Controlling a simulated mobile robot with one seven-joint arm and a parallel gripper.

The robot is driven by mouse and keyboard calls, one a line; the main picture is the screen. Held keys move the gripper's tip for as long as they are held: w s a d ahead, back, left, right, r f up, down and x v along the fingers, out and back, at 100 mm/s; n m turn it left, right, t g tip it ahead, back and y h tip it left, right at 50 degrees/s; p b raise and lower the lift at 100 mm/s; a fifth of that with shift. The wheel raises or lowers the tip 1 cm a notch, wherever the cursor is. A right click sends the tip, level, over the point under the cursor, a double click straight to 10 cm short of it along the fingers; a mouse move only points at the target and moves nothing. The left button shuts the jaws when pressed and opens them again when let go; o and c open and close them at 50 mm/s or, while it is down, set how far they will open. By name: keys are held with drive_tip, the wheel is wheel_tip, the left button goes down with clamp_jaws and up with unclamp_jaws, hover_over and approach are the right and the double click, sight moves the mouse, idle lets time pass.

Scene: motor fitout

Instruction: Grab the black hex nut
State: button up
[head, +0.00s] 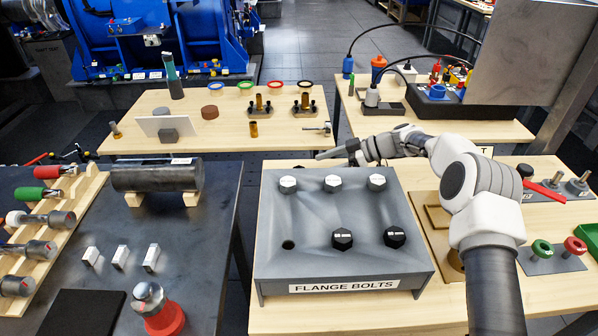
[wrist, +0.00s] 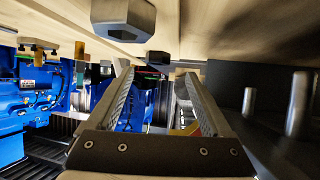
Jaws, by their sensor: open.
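My gripper (wrist: 155,78) is open and empty, with its two fingers apart in the wrist view. In the wrist view, which looks upside down, a dark hex nut (wrist: 158,58) sits on the wooden surface just beyond the fingertips, between them in the picture. A second, larger-looking dark hex piece (wrist: 124,16) is at the top. In the head view my gripper (head: 325,154) is low behind the grey flange bolts box, pointing left.
The flange bolts box (head: 345,289) also bears three silver hex heads along its back and one empty hole (head: 288,245). Metal posts (wrist: 298,105) stand at right in the wrist view. A dark bench (head: 185,275) with a cylinder (head: 155,177) lies left, across a gap.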

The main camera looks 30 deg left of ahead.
drive_tip(key=shift+x, duration=2.95)
drive_tip(key=shift+w+a+r, duration=0.1)
drive_tip(key=shift+w+r, duration=0.1)
drive_tip(key=shift+r, duration=0.05)
clamp_jaws()
